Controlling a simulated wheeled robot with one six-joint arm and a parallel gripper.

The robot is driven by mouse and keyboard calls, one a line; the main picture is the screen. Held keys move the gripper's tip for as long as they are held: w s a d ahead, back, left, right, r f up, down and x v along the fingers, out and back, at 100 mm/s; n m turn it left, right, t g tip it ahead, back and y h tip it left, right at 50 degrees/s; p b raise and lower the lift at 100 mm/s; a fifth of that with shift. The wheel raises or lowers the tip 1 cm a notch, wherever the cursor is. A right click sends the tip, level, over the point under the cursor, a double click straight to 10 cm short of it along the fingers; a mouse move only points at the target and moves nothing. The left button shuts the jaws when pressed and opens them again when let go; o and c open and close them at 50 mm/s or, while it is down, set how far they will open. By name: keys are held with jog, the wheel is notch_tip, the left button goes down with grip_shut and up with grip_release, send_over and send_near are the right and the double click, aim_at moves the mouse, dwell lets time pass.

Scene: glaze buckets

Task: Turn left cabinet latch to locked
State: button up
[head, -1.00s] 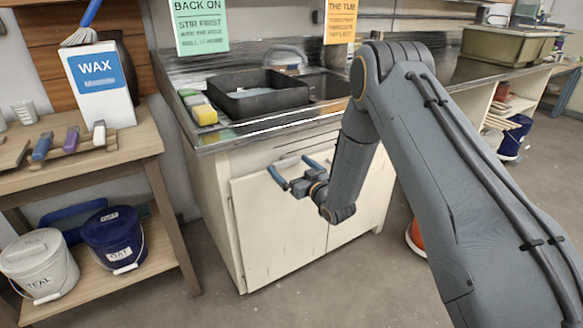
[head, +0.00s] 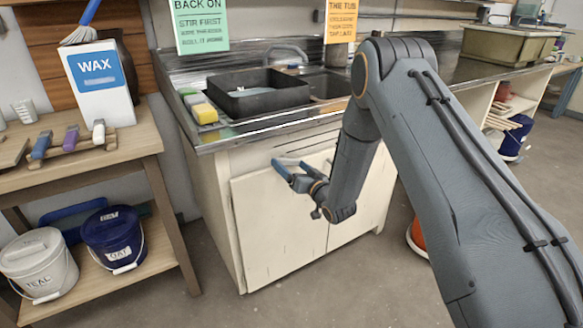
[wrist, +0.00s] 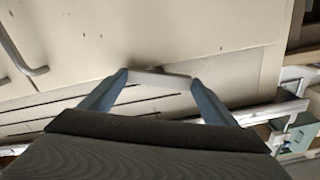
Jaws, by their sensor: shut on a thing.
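The white sink cabinet (head: 275,235) has two door panels below the steel counter. A pale bar-shaped latch (wrist: 160,77) lies across the cabinet face in the wrist view. My gripper (wrist: 160,82) has one blue finger at each end of this latch and is shut on it. In the head view my gripper (head: 290,168) is at the top of the cabinet front, just under the counter edge. My fingers and wrist partly hide the latch there, and I cannot read its locked or unlocked marking.
A bent metal handle (wrist: 20,55) is at the left in the wrist view. The counter edge (head: 265,128) overhangs the cabinet above my gripper, with a black tray (head: 258,98) on top. A wooden bench (head: 95,160) with buckets below stands at left. The floor in front is clear.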

jog(key=m, duration=0.7)
jog(key=shift+d+m+b, duration=0.1)
jog(key=shift+m+b, duration=0.2)
jog(key=shift+b, duration=0.05)
jog(key=m, duration=0.6)
jog(key=shift+m, duration=0.3)
jog(key=o, duration=1)
jog(key=shift+o, duration=0.2)
